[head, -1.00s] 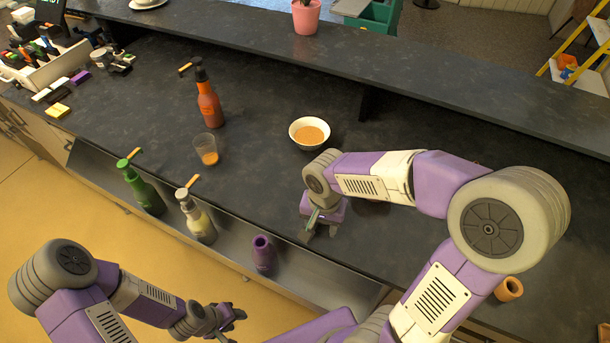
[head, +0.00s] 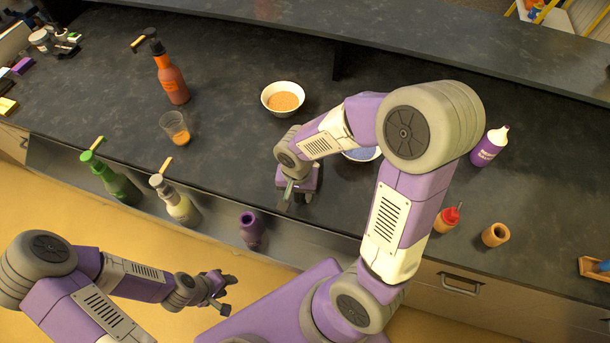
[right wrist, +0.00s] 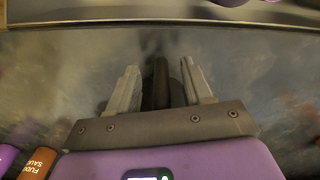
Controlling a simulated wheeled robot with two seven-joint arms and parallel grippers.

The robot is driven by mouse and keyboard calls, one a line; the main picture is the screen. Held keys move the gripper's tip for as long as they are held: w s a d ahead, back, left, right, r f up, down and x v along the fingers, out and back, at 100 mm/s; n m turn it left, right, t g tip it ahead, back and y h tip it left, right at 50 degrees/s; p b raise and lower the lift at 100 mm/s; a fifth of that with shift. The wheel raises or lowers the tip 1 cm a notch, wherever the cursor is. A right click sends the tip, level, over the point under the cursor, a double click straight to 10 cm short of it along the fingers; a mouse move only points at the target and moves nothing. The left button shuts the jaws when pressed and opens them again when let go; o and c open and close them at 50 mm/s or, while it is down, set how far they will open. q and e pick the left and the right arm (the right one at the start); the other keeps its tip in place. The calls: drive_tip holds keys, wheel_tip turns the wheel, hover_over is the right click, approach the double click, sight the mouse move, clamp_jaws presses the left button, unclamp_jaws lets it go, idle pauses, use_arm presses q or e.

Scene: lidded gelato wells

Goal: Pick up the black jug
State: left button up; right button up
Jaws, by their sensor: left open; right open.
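I cannot make out a black jug for certain in either view. My right gripper (head: 292,200) is open, pointing down over the dark counter near its front edge, below the cream bowl. In the right wrist view its two grey fingers (right wrist: 160,88) stand apart, with a narrow dark upright shape (right wrist: 161,82) between them. I cannot tell whether that shape is part of a jug or touches the fingers. My left gripper (head: 220,295) is open and empty, low in front of the counter.
The counter (head: 235,135) carries a cream bowl (head: 282,99), a hot-sauce bottle (head: 171,78), a cup (head: 175,128) and a purple-and-white bottle (head: 488,148). Green (head: 112,180), pale (head: 177,202) and purple (head: 250,230) bottles stand along the front rail. My right arm partly hides a blue bowl (head: 362,154).

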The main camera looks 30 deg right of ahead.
drive_tip(key=shift+c, duration=0.2)
drive_tip(key=shift+w, duration=0.1)
clamp_jaws()
